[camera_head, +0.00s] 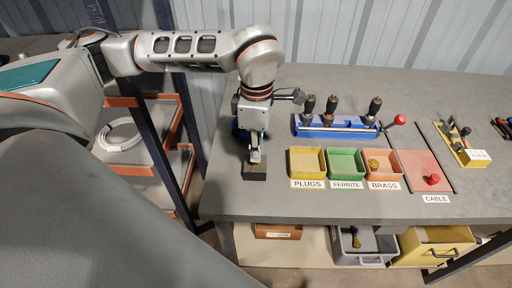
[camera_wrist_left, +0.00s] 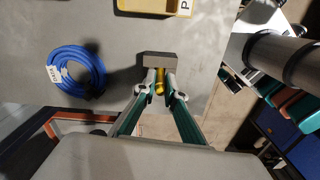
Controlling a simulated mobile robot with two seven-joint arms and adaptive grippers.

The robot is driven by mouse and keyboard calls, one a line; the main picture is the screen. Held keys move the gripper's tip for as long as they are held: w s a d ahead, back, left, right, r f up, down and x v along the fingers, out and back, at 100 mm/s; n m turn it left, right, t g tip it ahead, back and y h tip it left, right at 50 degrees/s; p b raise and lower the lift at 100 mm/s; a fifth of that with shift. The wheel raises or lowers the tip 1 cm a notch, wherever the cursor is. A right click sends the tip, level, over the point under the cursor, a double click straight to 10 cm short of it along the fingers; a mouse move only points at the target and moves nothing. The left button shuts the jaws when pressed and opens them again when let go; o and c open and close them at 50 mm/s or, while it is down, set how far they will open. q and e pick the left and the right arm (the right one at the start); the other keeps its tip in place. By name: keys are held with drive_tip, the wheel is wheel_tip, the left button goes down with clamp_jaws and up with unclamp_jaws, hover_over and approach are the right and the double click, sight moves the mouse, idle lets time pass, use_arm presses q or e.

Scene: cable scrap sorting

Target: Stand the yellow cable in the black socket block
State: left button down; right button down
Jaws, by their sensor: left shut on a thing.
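The black socket block (camera_head: 255,174) sits near the front left edge of the table. In the left wrist view the block (camera_wrist_left: 157,59) is just beyond my fingertips. My left gripper (camera_head: 255,157) is directly over the block in the head view. In the left wrist view my left gripper (camera_wrist_left: 160,84) is shut on the yellow cable (camera_wrist_left: 160,76). Only a short piece of the cable shows between the fingers, in line with the block. I cannot tell whether its end is inside the socket. My right gripper is not in view.
A coiled blue cable (camera_wrist_left: 58,76) with a white tag lies beside the block. Yellow (camera_head: 307,163), green (camera_head: 345,164) and orange (camera_head: 383,164) bins stand to the right. A blue rack (camera_head: 335,132) with black-handled tools is behind them. The table's front edge is close to the block.

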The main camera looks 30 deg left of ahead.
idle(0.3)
use_arm(q)
drive_tip(key=c, duration=2)
unclamp_jaws()
drive_tip(key=shift+r, duration=0.1)
drive_tip(key=shift+r+p, duration=2.55)
drive_tip(key=shift+r, duration=0.95)
drive_tip(key=shift+s+f, duration=0.1)
drive_tip(key=shift+f, duration=0.05)
